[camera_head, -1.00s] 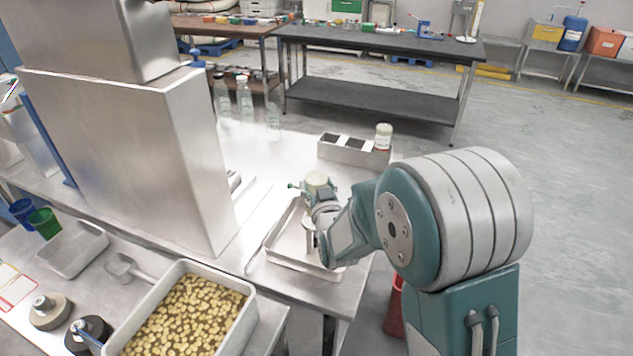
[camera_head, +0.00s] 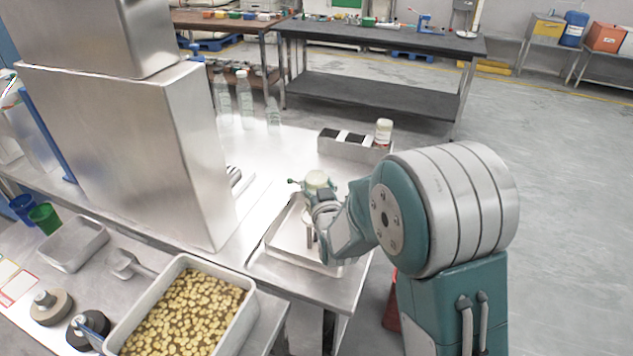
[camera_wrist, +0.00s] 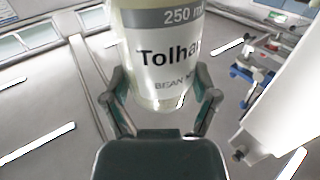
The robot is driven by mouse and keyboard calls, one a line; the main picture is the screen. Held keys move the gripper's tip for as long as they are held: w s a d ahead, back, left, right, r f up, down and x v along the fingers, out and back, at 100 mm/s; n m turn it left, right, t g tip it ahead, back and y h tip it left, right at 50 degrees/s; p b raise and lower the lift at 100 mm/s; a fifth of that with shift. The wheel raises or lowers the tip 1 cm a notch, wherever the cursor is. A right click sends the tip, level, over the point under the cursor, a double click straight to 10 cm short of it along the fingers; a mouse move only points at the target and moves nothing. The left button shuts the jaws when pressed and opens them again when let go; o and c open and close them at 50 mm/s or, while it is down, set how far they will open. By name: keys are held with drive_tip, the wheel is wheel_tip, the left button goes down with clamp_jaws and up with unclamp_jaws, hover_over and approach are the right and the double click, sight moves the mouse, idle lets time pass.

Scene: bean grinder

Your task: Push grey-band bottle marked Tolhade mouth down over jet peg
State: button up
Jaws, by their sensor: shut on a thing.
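My gripper (camera_head: 320,192) is shut on a bottle above the steel bench, over the shallow tray. In the wrist view the bottle (camera_wrist: 165,60) sits between the two fingers of my gripper (camera_wrist: 163,100). It has a grey band reading "250 m" and a partly visible name, "Tolha". Its upper end is cut off by the frame, so I cannot tell which way its mouth points. In the head view only the bottle's pale end (camera_head: 317,180) shows. A small post (camera_head: 310,236) stands below the gripper at the tray; I cannot confirm that it is the jet peg.
The shallow tray (camera_head: 272,246) lies near the bench's front corner. A steel rack (camera_head: 340,150) with black slots and a red-labelled jar (camera_head: 383,133) stands behind. A tall steel machine (camera_head: 150,160) blocks the left. A bin of yellowish pieces (camera_head: 190,310) is in front.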

drive_tip(key=shift+f, duration=0.55)
drive_tip(key=shift+f, duration=0.25)
drive_tip(key=shift+f, duration=1.15)
idle(0.5)
drive_tip(key=o, duration=0.7)
drive_tip(key=shift+o, duration=0.2)
drive_tip(key=shift+s, duration=0.15)
drive_tip(key=v, duration=0.6)
drive_tip(key=shift+s, duration=0.4)
